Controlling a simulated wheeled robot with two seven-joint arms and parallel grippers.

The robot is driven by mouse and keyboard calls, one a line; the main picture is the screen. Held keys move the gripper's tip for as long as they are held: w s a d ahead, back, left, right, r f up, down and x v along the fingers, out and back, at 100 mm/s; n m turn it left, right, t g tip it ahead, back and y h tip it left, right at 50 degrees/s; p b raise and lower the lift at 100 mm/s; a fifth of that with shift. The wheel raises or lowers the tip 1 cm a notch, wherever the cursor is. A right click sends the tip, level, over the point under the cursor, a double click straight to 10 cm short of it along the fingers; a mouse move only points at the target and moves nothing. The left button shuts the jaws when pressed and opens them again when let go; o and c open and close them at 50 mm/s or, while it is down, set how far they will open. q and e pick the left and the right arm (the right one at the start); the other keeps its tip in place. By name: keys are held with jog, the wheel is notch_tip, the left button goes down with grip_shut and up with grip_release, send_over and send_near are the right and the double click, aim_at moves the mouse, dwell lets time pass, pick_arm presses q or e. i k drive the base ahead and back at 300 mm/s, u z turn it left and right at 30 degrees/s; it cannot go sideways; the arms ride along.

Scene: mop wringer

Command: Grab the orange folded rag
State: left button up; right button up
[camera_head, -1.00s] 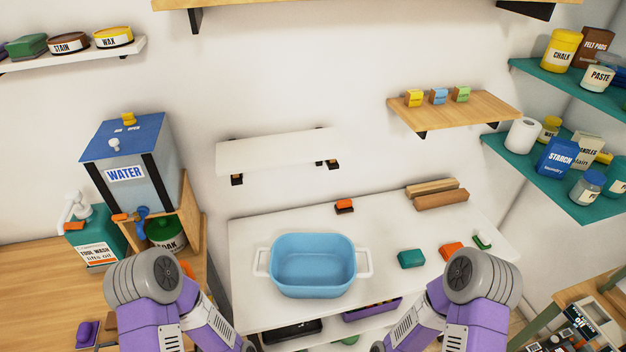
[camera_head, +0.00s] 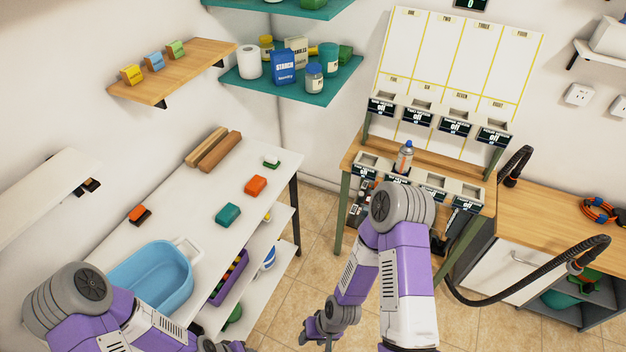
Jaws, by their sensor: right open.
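The orange folded rag (camera_head: 255,185) appears as a small orange block-like bundle on the white table (camera_head: 185,200), between a teal block and a small green-and-white item. Nothing holds it. My right gripper (camera_head: 318,331) hangs low over the floor, to the right of the table and well apart from the rag. It is open, small and dark in this view, with no object seen in it. My left arm comes in at the lower left; its gripper is out of view below the bottom edge.
On the table are a blue basin (camera_head: 152,277), a teal block (camera_head: 228,214), a green-and-white item (camera_head: 271,162), an orange-and-black item (camera_head: 139,214) and brown bars (camera_head: 220,152). Shelves lie under the tabletop. A wooden workbench (camera_head: 440,190) stands at right. Tiled floor (camera_head: 300,270) lies between.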

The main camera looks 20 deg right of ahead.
aim_at(256, 186)
jog(key=z, duration=0.15)
jog(key=k, duration=0.65)
jog(key=z, duration=0.7)
jog(key=i, duration=0.65)
jog(key=z, duration=0.5)
jog(key=i, duration=0.85)
jog(key=u, duration=0.45)
